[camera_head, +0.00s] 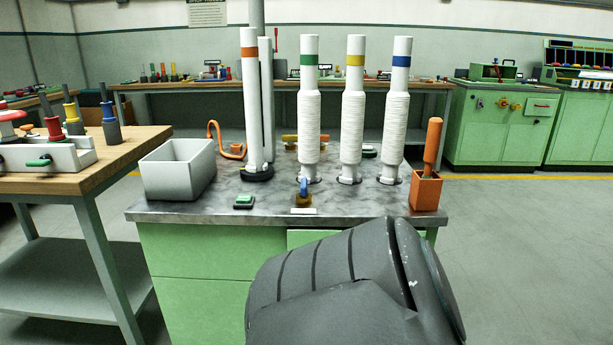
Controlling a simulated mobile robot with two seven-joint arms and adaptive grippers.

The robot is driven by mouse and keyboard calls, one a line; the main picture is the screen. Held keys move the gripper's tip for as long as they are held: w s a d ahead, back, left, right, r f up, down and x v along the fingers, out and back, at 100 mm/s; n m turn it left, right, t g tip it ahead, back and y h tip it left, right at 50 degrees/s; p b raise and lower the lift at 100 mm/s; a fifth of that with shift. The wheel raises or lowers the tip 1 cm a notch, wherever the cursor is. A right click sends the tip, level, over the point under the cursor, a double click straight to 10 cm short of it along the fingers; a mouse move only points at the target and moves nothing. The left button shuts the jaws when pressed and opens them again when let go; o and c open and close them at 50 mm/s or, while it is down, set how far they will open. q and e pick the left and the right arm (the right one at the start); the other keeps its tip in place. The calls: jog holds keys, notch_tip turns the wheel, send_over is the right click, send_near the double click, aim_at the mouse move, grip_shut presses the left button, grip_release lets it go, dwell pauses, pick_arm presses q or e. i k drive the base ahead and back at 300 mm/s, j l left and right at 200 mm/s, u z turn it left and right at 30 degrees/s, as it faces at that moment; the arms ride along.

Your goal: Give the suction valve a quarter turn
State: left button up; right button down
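A small valve with a blue handle (303,186) and a brass-coloured body (304,198) stands near the front middle of the metal-topped bench (225,207). Its blue handle points up, and a white label strip (303,211) lies in front of it. A yellow and orange handle (290,138) shows behind the columns at the back of the bench. I cannot read which of these is the suction valve. Neither of my grippers shows. A dark grey part of my own arm fills the bottom middle and covers part of the bench front.
An orange-banded column (251,100) stands left. A grey bin (178,176), green button (243,200) and orange holder (425,191) flank it. A wooden table (85,180) stands left.

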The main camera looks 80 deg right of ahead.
aim_at(304, 193)
jog(key=z, duration=1.9)
